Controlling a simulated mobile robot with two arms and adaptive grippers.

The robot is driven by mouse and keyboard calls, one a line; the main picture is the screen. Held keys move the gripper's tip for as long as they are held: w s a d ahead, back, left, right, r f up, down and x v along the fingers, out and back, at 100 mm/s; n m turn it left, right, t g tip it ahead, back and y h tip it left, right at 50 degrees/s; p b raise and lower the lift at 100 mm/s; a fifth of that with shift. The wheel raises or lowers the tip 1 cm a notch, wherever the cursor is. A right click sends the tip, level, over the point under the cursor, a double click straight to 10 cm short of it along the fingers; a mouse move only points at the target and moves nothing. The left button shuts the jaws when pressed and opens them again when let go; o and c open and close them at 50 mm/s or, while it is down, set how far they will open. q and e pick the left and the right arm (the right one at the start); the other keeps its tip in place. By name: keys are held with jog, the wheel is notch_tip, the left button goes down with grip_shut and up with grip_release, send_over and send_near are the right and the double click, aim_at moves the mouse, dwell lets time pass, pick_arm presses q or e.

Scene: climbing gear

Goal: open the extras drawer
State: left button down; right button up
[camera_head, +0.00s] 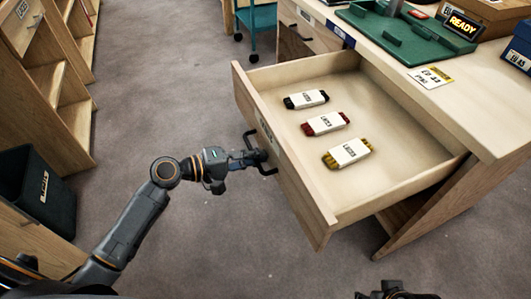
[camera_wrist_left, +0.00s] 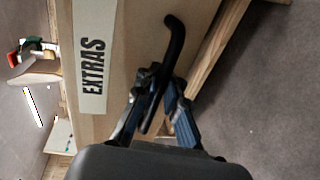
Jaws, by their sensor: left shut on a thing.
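The extras drawer (camera_head: 400,150) is pulled well out of the wooden desk in the head view. Three labelled bundles lie inside it: a black one (camera_head: 306,99), a red one (camera_head: 325,123) and a yellow one (camera_head: 348,153). My left gripper (camera_head: 258,158) is at the drawer's front and shut on its black bar handle (camera_head: 268,171). In the left wrist view, the handle (camera_wrist_left: 175,40) passes between the fingers, beside the EXTRAS label (camera_wrist_left: 92,65). My right gripper (camera_head: 395,292) shows only in part at the bottom edge; its fingers cannot be made out.
The desk top (camera_head: 480,105) holds a green tray (camera_head: 410,35), a READY sign (camera_head: 463,25) and boxes. A black bin (camera_head: 38,185) and wooden shelves (camera_head: 60,90) stand at the left. Carpet (camera_head: 190,90) is clear between shelves and drawer.

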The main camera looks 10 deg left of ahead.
pick_arm(q)
jog(key=shift+a+r, duration=0.1)
jog(key=c, duration=1.7)
grip_release()
jog(key=v, duration=1.2)
